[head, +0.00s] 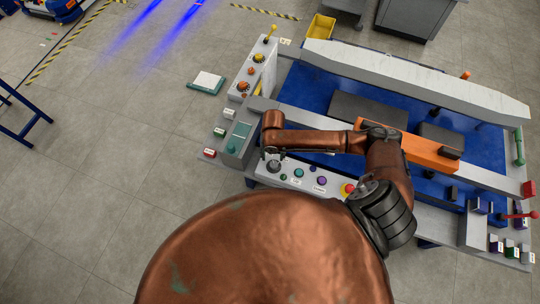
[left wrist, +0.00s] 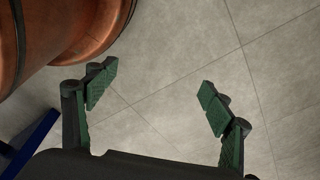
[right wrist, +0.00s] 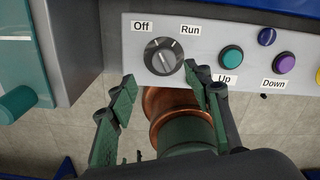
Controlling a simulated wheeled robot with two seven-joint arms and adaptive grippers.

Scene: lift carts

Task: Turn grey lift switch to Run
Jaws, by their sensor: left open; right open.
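The grey lift switch (right wrist: 164,57) is a round knob on a light grey panel (right wrist: 225,35), with an "Off" label at its upper left and a "Run" label at its upper right. I cannot tell for sure which label it points at. It also shows as a dark knob in the head view (head: 273,166). My right gripper (right wrist: 160,86) is open, its fingertips near the knob's lower left and lower right, not closed on it. Whether they touch it is unclear. My left gripper (left wrist: 158,95) is open and empty over bare floor.
A teal "Up" button (right wrist: 231,58) and a purple "Down" button (right wrist: 284,62) sit right of the switch. A teal handle (right wrist: 15,104) is at the left. The blue lift cart (head: 310,90) carries an orange bar (head: 430,152). Open floor lies left.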

